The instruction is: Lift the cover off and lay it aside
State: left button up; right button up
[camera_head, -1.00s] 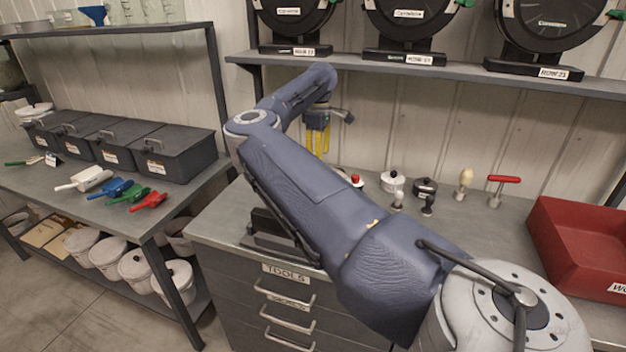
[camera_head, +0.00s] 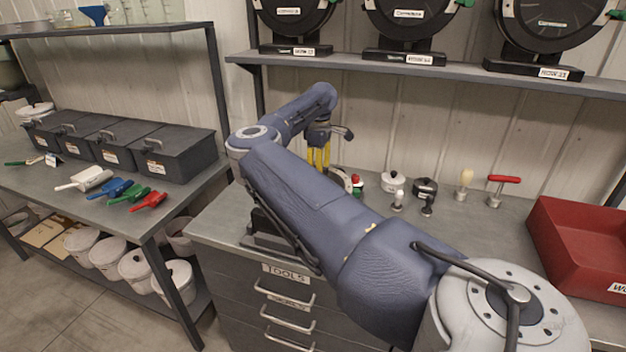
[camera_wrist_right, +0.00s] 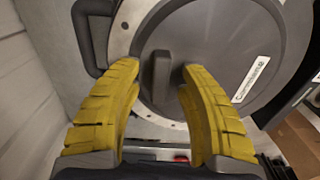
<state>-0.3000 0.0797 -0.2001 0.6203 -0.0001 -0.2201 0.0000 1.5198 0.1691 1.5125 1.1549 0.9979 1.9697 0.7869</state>
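The cover (camera_wrist_right: 210,45) is a grey round disc with a raised bar handle (camera_wrist_right: 161,78) at its middle, seen close up in the right wrist view. My right gripper (camera_wrist_right: 158,72) is open, its yellow fingers on either side of the handle. The right fingertip is very near the handle; a gap shows on the left. In the head view my right gripper (camera_head: 318,158) points down at the back of the bench. My left gripper is not in view.
Small pots (camera_head: 393,181) and hand tools (camera_head: 465,184) stand right of the arm on the grey bench. A red tray (camera_head: 585,235) is at the far right. Round machines stand on the shelf (camera_head: 460,75) above. Black lidded bins (camera_head: 175,155) and coloured scoops (camera_head: 150,201) are on the left table.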

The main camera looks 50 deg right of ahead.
grip_shut()
jog(key=shift+r, duration=0.1)
notch_tip(320, 180, up, 20)
dwell(1.0)
